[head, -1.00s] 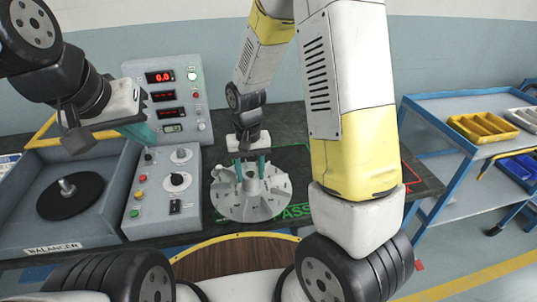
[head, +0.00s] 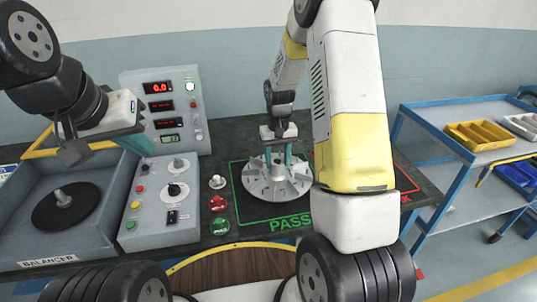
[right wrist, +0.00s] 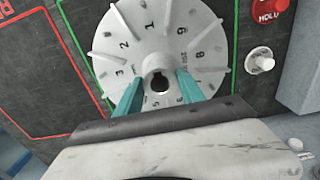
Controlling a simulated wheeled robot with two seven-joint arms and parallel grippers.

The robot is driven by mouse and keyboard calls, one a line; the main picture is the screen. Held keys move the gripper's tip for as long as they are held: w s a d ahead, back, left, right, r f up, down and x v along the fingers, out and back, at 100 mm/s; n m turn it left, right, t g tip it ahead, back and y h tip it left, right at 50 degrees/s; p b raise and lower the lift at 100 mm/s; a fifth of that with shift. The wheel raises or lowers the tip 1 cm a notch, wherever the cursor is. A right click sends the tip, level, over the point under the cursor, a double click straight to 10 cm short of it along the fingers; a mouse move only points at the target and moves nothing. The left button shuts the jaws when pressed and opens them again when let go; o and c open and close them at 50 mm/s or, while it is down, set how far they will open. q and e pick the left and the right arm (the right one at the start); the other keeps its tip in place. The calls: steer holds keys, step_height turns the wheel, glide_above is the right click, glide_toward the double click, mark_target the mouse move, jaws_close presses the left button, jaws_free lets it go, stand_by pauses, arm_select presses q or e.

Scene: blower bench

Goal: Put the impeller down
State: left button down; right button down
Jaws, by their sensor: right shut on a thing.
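The impeller (head: 263,186) is a light grey finned disc with a central hub. It lies flat over the green-outlined PASS area (head: 248,212) of the dark bench mat. My right gripper (head: 278,158) is shut on its hub from above, with a teal finger on each side. In the right wrist view the impeller (right wrist: 150,38) shows its numbered face and the hub bore between the fingertips (right wrist: 160,88). Whether its underside touches the mat I cannot tell. My left gripper (head: 137,143) hangs over the balancer side, away from the impeller; its finger gap is not clear.
The balancer (head: 45,262) with a black disc and spindle (head: 65,205) stands at left, beside the control panel (head: 168,215). Red (head: 218,203) and green (head: 220,226) buttons sit left of the PASS area. A blue cart (head: 440,125) with yellow trays (head: 482,134) stands at right.

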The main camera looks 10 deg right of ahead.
steer(key=shift+s+a+f, duration=0.1)
steer(key=shift+a+f, duration=0.05)
steer(key=shift+f, duration=1.25)
steer(key=shift+f, duration=0.1)
steer(key=c, duration=0.7)
jaws_free()
steer(key=s+r+t, duration=0.1)
steer(key=s+r, duration=0.2)
steer(key=r, duration=0.8)
steer(key=s+r+t, duration=0.1)
steer(key=s+r, duration=0.2)
steer(key=r, duration=0.7)
steer(key=s+r+t, duration=0.1)
steer(key=s+r, duration=0.2)
steer(key=s, duration=0.3)
steer(key=s+a+r+t+y, duration=0.1)
steer(key=s+r, duration=0.2)
steer(key=s, duration=0.3)
steer(key=s+a+r+t+y, duration=0.1)
steer(key=s+r+t, duration=0.1)
steer(key=s, duration=0.4)
steer(key=shift+s+a+r, duration=0.1)
steer(key=shift+s+r, duration=0.1)
steer(key=shift+r, duration=0.25)
